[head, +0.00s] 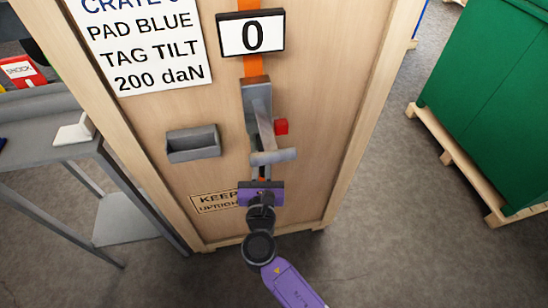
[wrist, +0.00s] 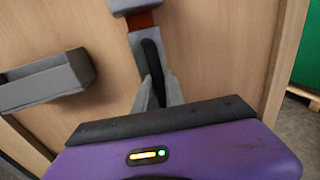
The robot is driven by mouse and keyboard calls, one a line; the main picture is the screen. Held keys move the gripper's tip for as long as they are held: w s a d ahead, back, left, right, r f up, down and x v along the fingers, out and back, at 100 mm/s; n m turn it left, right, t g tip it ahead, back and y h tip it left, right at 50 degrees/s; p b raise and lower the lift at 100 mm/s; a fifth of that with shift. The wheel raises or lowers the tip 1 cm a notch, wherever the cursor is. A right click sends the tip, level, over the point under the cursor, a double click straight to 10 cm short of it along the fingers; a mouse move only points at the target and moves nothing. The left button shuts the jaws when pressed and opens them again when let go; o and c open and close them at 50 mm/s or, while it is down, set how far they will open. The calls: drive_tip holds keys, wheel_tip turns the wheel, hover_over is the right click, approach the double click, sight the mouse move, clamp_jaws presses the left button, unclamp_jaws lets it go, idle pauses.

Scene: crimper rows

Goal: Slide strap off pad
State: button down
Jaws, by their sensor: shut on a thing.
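The orange strap (head: 251,68) runs down the front of the wooden crate, behind a grey tensioner (head: 257,97) with a lever ending in a grey crossbar (head: 273,157). A short orange stretch (wrist: 140,20) shows in the wrist view, below the crossbar (wrist: 135,5). Under it is a grey piece with a dark strip (wrist: 151,58). My purple gripper (head: 261,183) is low on the crate front, below the crossbar. Its grey fingers (wrist: 158,92) are shut on the lower part of that piece. I cannot make out a blue pad; the grip point is partly hidden.
A grey open bin (head: 192,143) sticks out from the crate left of the strap. A red block (head: 281,127) is beside the lever. A display (head: 250,34) reads 0.

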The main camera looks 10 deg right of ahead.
drive_tip(key=shift+a+r, duration=0.1)
drive_tip(key=shift+a, duration=0.25)
drive_tip(key=c, duration=1.4)
unclamp_jaws()
drive_tip(key=shift+s, duration=0.1)
drive_tip(key=v, duration=0.7)
drive_tip(key=shift+s, duration=0.35)
